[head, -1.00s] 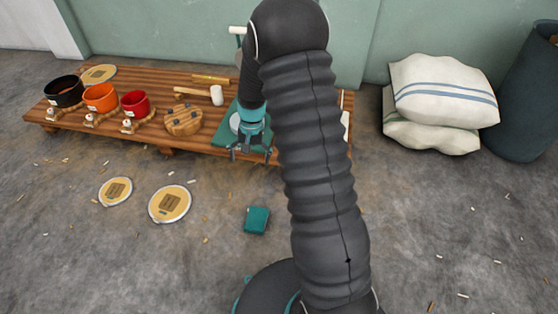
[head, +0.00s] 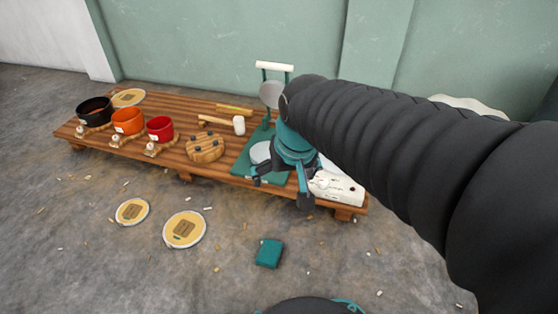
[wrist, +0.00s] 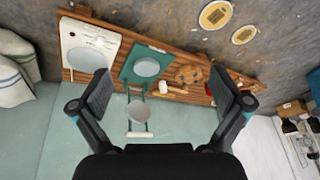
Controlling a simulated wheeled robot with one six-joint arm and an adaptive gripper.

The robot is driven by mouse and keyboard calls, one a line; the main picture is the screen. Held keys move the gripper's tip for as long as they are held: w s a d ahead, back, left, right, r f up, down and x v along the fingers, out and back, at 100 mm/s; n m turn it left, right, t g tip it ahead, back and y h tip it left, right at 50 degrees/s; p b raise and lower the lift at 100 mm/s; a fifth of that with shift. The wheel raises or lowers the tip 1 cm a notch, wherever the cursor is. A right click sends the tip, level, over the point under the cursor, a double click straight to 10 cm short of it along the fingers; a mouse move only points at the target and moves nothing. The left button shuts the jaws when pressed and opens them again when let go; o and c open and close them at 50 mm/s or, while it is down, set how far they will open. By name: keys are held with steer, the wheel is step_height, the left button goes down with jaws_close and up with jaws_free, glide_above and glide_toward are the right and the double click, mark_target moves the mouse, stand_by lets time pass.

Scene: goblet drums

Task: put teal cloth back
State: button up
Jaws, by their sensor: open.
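The teal cloth (head: 269,252) lies folded in a small, flat block on the concrete floor, in front of the low wooden bench (head: 232,114). It does not show in the wrist view. My gripper (head: 282,190) hangs over the right part of the bench in the head view, well above and behind the cloth in the picture. In the wrist view my gripper (wrist: 163,95) has its two fingers wide apart with nothing between them.
A teal press (head: 243,170) and a white device (head: 337,188) stand on the bench's right end. Black, orange (head: 127,121) and red pots, a round wooden block (head: 205,148) and a mallet stand further left. Two round discs (head: 184,230) lie on the floor left of the cloth.

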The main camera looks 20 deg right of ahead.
steer(key=s+r+n+t, duration=0.1)
steer(key=s, duration=0.6)
steer(key=shift+s+r+t, duration=0.3)
steer(key=shift+s+r, duration=0.05)
